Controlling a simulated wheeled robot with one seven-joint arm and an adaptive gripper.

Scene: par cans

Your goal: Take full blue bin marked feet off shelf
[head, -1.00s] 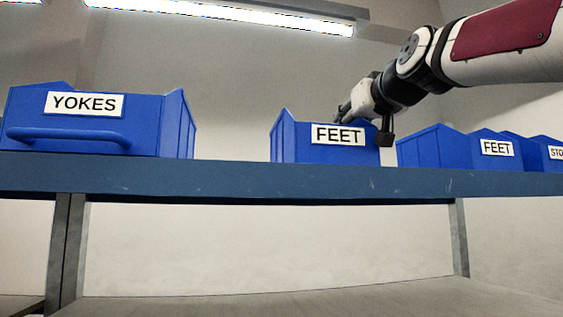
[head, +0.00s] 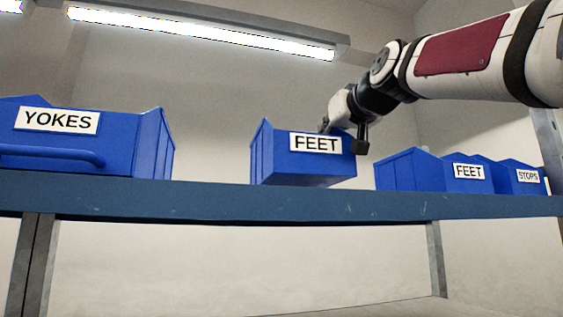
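The blue bin marked FEET (head: 316,162) is at the middle of the shelf in the head view. Its underside shows along the front, so it is raised or tilted from the shelf surface. My gripper (head: 340,128) is at its top right rim, coming from the upper right, and appears shut on the bin. The fingertips are partly hidden behind the bin's rim and label. A second blue bin marked FEET (head: 430,172) stands to the right. The contents of both bins are hidden from this low angle.
A blue bin marked YOKES (head: 120,145) stands at the left, with a clear gap to the middle bin. A blue bin marked STOPS (head: 527,187) is at the far right. The blue shelf beam (head: 200,203) runs across in front, above a lower shelf.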

